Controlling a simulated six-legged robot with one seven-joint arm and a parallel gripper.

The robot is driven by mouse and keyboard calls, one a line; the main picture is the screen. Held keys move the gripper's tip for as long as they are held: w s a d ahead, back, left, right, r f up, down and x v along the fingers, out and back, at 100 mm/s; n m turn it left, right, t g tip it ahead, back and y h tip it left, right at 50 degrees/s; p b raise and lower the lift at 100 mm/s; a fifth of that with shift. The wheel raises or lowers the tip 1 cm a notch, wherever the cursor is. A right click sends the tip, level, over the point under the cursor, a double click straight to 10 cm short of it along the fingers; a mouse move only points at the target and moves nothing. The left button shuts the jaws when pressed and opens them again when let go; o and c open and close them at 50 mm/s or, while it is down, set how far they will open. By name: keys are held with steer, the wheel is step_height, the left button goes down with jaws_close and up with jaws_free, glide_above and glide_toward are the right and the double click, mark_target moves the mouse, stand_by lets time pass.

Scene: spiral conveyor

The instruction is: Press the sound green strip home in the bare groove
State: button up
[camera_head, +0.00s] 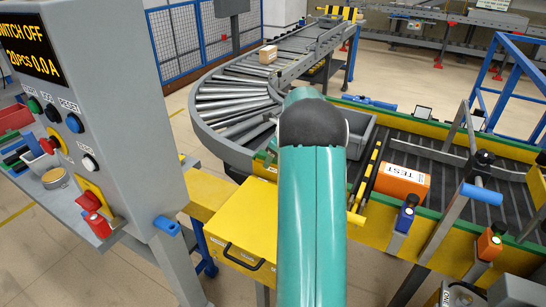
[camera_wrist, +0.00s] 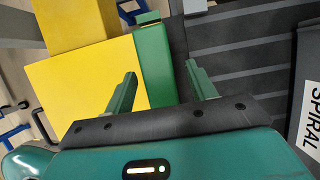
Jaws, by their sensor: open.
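In the wrist view, my gripper (camera_wrist: 161,70) is open, its two green fingers spread apart. A green strip (camera_wrist: 153,62) lies beyond and between the fingertips, along the border between a yellow panel and dark conveyor belting. Neither finger visibly grips it. A short green block (camera_wrist: 149,18) sits at the strip's far end. I cannot tell whether this strip is the sound one or whether it is seated. No bare groove can be made out clearly. In the head view, my teal arm hides my gripper and the place below it. A green edging (camera_head: 438,238) runs along the conveyor's near side.
A grey control box (camera_head: 110,110) stands at left beside a shelf with green, blue and black pieces (camera_head: 14,150). A yellow drawer box (camera_head: 240,225) is left of my arm. An orange TEST box (camera_head: 402,182) lies on the conveyor. Sensor posts (camera_head: 403,220) line its near edge.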

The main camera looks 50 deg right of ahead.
steer(key=v, duration=1.4)
steer(key=shift+f, duration=0.1)
